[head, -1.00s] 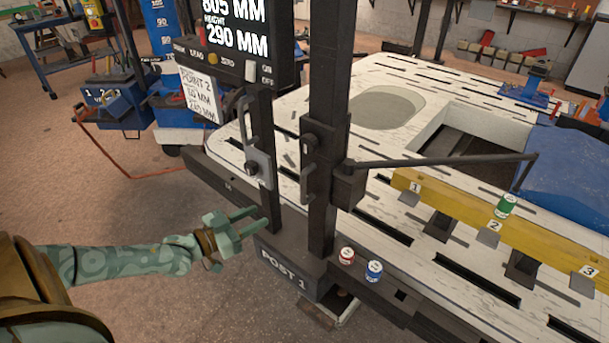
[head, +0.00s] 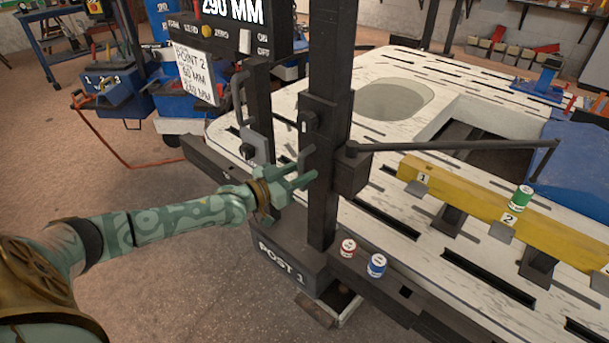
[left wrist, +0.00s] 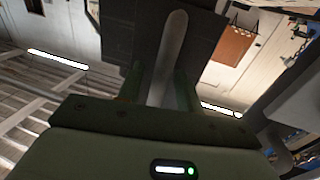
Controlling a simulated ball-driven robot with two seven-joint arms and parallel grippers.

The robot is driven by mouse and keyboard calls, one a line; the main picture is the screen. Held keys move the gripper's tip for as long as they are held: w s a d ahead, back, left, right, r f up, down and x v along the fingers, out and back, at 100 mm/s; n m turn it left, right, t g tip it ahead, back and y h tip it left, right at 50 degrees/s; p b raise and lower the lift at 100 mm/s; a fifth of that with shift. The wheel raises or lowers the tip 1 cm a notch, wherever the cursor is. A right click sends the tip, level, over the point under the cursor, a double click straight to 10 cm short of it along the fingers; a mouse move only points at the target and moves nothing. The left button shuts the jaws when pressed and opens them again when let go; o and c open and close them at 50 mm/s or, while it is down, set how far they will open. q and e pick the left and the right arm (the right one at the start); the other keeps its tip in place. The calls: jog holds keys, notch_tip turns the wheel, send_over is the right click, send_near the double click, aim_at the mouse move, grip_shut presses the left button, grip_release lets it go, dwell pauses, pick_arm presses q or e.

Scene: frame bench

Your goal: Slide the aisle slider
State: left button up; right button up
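The dark post marked POST 1 (head: 322,210) stands at the bench's near corner and carries a dark sliding block (head: 326,115) with an upright handle (head: 303,146) on its left side. A side arm reaches right from this post. I cannot tell which sliding part is the aisle slider. My left gripper (head: 302,176) is open, its fingers spread by the lower part of the handle. In the left wrist view a grey bar (left wrist: 168,55) runs up between the finger area; contact is not clear. My right gripper is not in view.
A thinner post to the left has a grey block (head: 257,148) and its own handle. A display box (head: 225,30) hangs above it. A red-and-white can (head: 347,249) and a blue can (head: 376,265) stand by the post's base.

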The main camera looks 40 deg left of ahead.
aim_at(301, 152)
pick_arm(q)
jog(key=shift+w, duration=0.2)
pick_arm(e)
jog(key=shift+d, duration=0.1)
pick_arm(q)
jog(key=shift+c, duration=0.4)
